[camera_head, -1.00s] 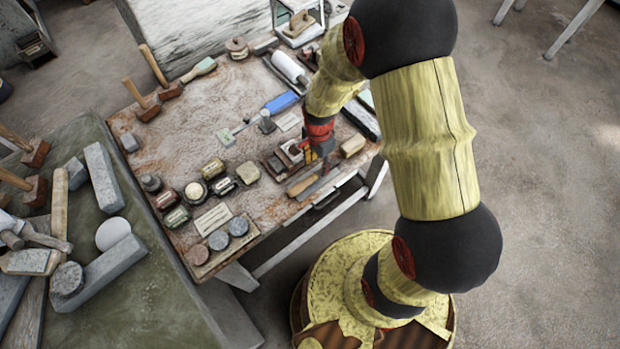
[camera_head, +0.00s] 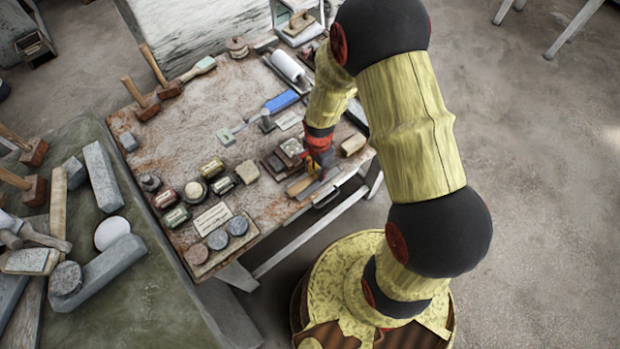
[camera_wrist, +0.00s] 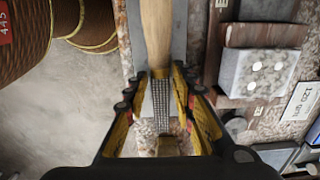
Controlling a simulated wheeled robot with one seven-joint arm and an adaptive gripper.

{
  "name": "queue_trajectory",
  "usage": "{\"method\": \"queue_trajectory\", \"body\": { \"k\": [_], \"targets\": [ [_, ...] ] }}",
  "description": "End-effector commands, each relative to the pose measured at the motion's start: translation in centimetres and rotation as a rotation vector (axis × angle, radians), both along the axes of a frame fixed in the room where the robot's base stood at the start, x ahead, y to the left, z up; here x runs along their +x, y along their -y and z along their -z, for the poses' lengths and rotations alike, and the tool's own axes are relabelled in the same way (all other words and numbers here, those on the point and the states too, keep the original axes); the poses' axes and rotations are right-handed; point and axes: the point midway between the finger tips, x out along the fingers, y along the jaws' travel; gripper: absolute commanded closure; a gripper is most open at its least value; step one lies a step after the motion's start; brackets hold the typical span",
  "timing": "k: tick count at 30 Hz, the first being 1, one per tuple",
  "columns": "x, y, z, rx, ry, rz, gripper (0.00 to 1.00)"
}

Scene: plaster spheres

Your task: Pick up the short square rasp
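The short square rasp shows in the wrist view as a toothed dark-grey bar (camera_wrist: 160,103) with a pale wooden handle (camera_wrist: 157,32) above it. In the head view its wooden handle (camera_head: 299,187) lies at the front edge of the workbench, and my gripper hides much of the bar. My gripper (camera_wrist: 163,78) is over the rasp, with a yellow-lined finger on each side of the bar near the handle. The fingers look open, with a narrow gap beside the bar. In the head view my gripper (camera_head: 319,165) is low over the bench's front edge.
Brown and grey blocks (camera_wrist: 258,72) lie close to the right in the wrist view. A tan block (camera_head: 353,144) is right of my gripper in the head view. Several small tins and stones crowd the workbench (camera_head: 190,125).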

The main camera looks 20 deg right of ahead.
Motion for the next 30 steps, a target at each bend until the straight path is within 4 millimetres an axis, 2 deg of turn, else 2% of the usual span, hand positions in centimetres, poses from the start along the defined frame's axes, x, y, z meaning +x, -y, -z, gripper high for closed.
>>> {"method": "queue_trajectory", "body": {
  "k": [12, 30],
  "targets": [
    [-0.01, 0.0, 0.0, 0.0, 0.0, 0.0, 1.0],
    [0.05, 0.0, -0.25, 0.0, 0.001, 0.0, 1.0]
  ]
}}
